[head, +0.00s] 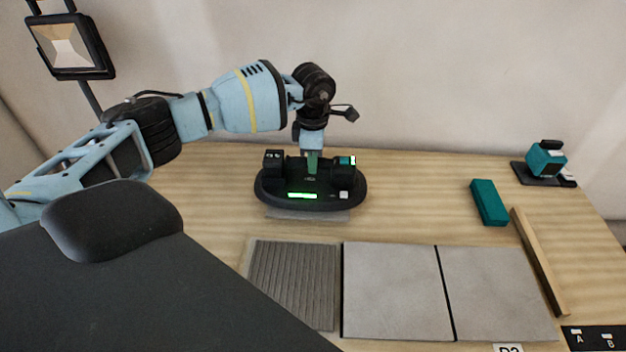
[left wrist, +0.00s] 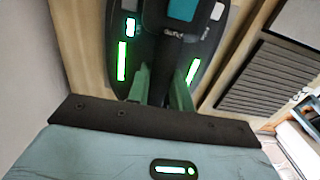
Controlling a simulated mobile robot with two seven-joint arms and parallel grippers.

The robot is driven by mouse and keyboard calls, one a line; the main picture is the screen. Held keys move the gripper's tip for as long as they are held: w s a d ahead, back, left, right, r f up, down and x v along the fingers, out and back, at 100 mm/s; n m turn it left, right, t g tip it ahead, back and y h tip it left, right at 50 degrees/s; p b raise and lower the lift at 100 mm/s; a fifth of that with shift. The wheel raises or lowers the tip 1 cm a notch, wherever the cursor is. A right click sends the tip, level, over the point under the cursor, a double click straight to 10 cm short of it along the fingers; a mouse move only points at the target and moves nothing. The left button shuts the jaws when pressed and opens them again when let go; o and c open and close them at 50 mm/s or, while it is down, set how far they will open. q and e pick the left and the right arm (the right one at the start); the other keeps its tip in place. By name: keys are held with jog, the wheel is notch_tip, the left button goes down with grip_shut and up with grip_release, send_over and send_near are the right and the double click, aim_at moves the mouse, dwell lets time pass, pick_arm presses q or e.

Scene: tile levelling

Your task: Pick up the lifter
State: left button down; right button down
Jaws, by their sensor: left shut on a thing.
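The lifter (head: 310,192) is a black oval device with a raised handle, lit green displays and a teal-marked end. It is near the back middle of the table in the head view. My left gripper (head: 312,160) comes down on its handle from above and is shut on it. In the left wrist view the green fingers (left wrist: 162,92) sit either side of the black handle, and the lifter (left wrist: 195,40) fills the top. A thin grey edge shows under its front. I cannot tell whether it is clear of the table. My right gripper is not in view.
Two grey tiles (head: 391,292) (head: 497,290) lie in front, beside a ribbed grey patch (head: 294,284). A teal block (head: 488,202) and a wooden strip (head: 540,262) lie to the right. A teal tool (head: 545,160) stands at the back right.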

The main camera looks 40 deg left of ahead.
pick_arm(q)
jog(key=shift+w+r, duration=0.15)
jog(key=shift+r, duration=0.4)
notch_tip(320, 180, up, 3)
jog(key=shift+f, duration=0.1)
jog(key=shift+s+r, duration=0.25)
jog(key=s+d+r, duration=0.1)
jog(key=s+d, duration=0.1)
jog(key=s, duration=1.3)
jog(key=shift+s+d+r, duration=0.15)
jog(key=shift+s+d, duration=0.05)
jog(key=shift+d, duration=0.2)
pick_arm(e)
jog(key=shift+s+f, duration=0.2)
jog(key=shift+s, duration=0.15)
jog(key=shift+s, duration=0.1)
pick_arm(q)
jog(key=shift+r, duration=0.15)
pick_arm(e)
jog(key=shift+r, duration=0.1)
